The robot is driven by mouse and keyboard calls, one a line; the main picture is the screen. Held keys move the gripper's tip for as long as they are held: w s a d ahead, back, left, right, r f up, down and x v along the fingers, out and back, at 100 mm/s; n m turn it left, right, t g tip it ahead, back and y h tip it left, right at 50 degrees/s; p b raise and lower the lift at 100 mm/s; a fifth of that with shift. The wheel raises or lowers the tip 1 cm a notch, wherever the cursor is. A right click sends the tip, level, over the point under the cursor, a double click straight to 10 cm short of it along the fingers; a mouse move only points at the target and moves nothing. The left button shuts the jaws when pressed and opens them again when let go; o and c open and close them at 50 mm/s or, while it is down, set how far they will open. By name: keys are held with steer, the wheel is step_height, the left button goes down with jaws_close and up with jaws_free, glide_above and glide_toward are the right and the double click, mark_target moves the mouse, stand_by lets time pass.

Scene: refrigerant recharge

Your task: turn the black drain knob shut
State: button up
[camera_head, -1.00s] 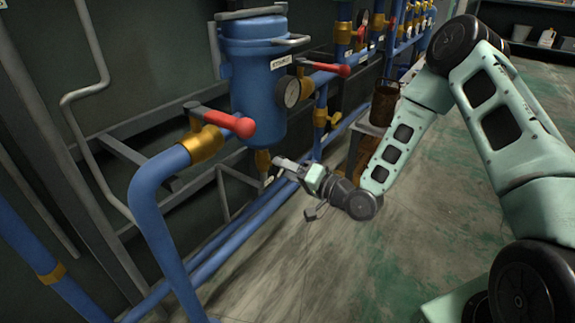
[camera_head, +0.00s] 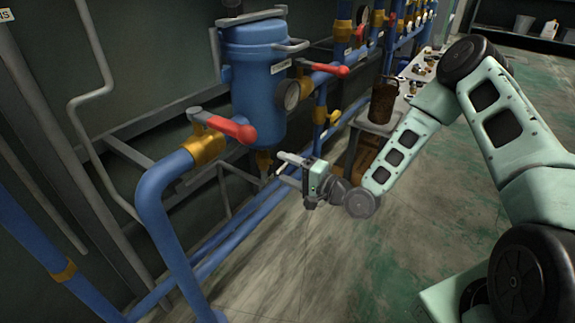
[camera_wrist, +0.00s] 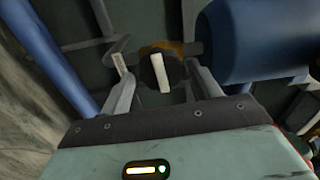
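The black drain knob (camera_wrist: 158,73) with a white bar across it shows in the wrist view, in front of a brass drain fitting (camera_wrist: 166,48). My gripper (camera_wrist: 157,72) is open, with one finger on each side of the knob; gaps show, and I cannot tell if either finger touches it. In the head view my gripper (camera_head: 281,168) is just right of the brass drain fitting (camera_head: 264,160) under the blue vessel (camera_head: 257,85). The knob itself is too small to make out in the head view.
Red-handled valves (camera_head: 230,127) sit on the blue pipes left and right of the vessel, with a gauge (camera_head: 291,95) on its side. Blue pipes run low below my gripper. A rusty can (camera_head: 384,101) stands on a bench behind my arm. The floor (camera_head: 330,265) in front is clear.

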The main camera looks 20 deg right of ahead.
steer(key=v, duration=0.7)
steer(key=shift+p, duration=0.45)
steer(key=shift+w+a, duration=0.1)
